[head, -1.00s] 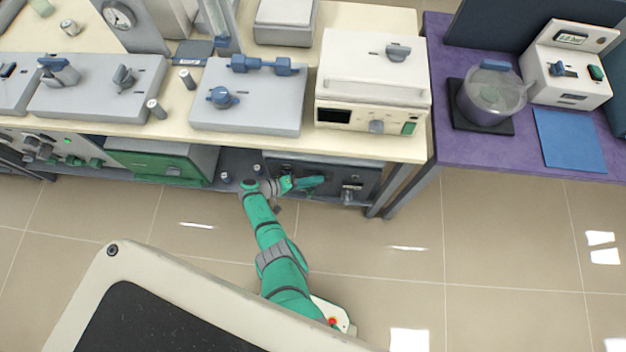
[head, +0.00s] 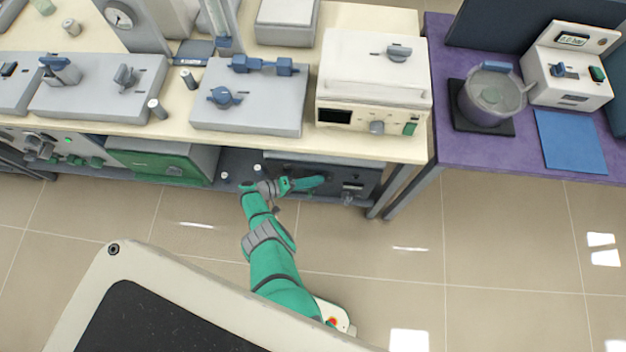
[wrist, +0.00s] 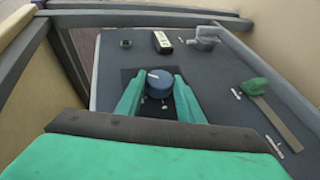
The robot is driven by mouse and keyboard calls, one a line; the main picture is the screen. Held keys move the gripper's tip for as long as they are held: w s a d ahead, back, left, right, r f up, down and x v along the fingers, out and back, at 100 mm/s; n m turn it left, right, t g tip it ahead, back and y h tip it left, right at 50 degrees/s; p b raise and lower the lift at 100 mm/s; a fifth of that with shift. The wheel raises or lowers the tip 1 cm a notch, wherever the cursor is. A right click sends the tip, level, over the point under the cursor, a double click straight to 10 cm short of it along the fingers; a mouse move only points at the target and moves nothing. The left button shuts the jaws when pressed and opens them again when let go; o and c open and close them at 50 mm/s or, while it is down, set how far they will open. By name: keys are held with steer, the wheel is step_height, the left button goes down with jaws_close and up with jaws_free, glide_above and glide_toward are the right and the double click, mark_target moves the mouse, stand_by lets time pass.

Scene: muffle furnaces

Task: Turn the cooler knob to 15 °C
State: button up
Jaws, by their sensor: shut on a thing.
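The cooler knob (wrist: 159,79) is a round blue knob with a light mark on its top, standing on a dark square patch of a dark grey panel (wrist: 215,95). My gripper (wrist: 158,88) has one green finger on each side of the knob and is shut on it. In the head view my gripper (head: 318,181) reaches the dark-fronted unit (head: 368,180) on the low shelf, and my arm hides part of that front. The knob is not clear in the head view. Scale figures around it are too small to read.
On the panel are a small display (wrist: 165,41), a grey fitting (wrist: 207,37) and a green handle (wrist: 254,86). A beam (wrist: 68,50) runs close by on the left. The bench top (head: 345,147) overhangs the unit. The floor in front is clear.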

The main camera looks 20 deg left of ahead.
steer(key=shift+d, duration=0.1)
steer(key=o, duration=1.1)
steer(key=shift+s, duration=0.1)
steer(key=v, duration=1)
steer(key=shift+s+a+r, duration=0.1)
steer(key=shift+s+a, duration=0.05)
steer(key=shift+a, duration=0.25)
steer(key=shift+d, duration=0.1)
